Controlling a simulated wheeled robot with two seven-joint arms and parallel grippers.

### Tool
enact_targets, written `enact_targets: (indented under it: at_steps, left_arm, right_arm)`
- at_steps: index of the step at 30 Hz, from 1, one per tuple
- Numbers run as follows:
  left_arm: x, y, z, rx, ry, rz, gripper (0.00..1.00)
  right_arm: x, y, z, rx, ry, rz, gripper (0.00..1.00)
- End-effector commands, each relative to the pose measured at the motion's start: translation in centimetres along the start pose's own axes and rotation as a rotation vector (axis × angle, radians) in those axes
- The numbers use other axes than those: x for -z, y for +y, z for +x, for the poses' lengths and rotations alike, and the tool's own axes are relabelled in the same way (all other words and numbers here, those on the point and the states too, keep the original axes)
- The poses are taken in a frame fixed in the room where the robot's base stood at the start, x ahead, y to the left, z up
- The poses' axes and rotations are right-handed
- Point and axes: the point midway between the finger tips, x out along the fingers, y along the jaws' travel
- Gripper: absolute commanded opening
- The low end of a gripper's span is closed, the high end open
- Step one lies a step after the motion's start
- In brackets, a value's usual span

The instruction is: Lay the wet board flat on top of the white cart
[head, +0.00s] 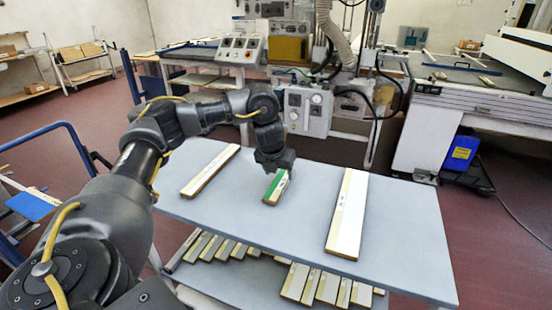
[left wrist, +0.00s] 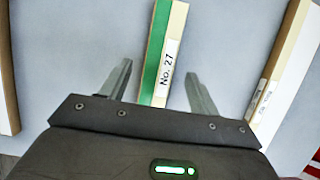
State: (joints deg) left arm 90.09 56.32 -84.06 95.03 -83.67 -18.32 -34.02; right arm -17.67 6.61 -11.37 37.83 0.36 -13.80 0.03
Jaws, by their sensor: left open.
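A short board with a green strip (head: 274,190) lies flat on the pale grey-blue top of a cart or table (head: 300,215). In the left wrist view the green-and-white board (left wrist: 157,50) carries a label reading "No. 27". My left gripper (head: 276,168) is over this board, pointing down. Its two fingers (left wrist: 158,68) are apart, one on each side of the board, with gaps between. The gripper hides part of the board in the head view. Wetness cannot be told for sure. My right gripper is not in view.
A narrow board (head: 210,172) lies to the left and a wider white board (head: 347,215) to the right on the same top. Several boards (head: 320,285) lie on a lower shelf. Machines with a control box (head: 305,110) stand behind. A blue rail cart (head: 65,128) is at left.

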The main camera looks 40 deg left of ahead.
Motion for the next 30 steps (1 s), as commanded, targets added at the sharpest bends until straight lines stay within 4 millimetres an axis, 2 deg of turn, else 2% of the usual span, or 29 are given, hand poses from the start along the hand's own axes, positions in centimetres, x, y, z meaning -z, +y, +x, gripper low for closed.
enact_targets:
  at_steps: [1,3,9,12,18,30]
  left_arm:
    - [-0.4,0.0,-1.9,0.0,-0.006,0.002,0.62]
    - [-0.4,0.0,-3.4,0.001,-0.007,0.003,0.62]
    - [-0.2,0.0,-6.6,0.0,-0.003,0.001,0.62]
    - [-0.1,0.0,-7.5,0.0,-0.002,0.0,0.62]
    - [0.0,0.0,-8.2,-0.001,0.0,-0.001,0.62]
    - [0.0,0.0,-8.2,0.0,0.0,-0.001,0.62]
  right_arm:
    - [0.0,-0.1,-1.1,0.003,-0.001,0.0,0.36]
    - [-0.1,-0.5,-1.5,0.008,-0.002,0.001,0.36]
    - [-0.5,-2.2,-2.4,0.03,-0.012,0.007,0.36]
    - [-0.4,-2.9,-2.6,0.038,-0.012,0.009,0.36]
    - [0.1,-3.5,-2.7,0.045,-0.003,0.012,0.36]
    - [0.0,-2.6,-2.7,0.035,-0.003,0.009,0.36]
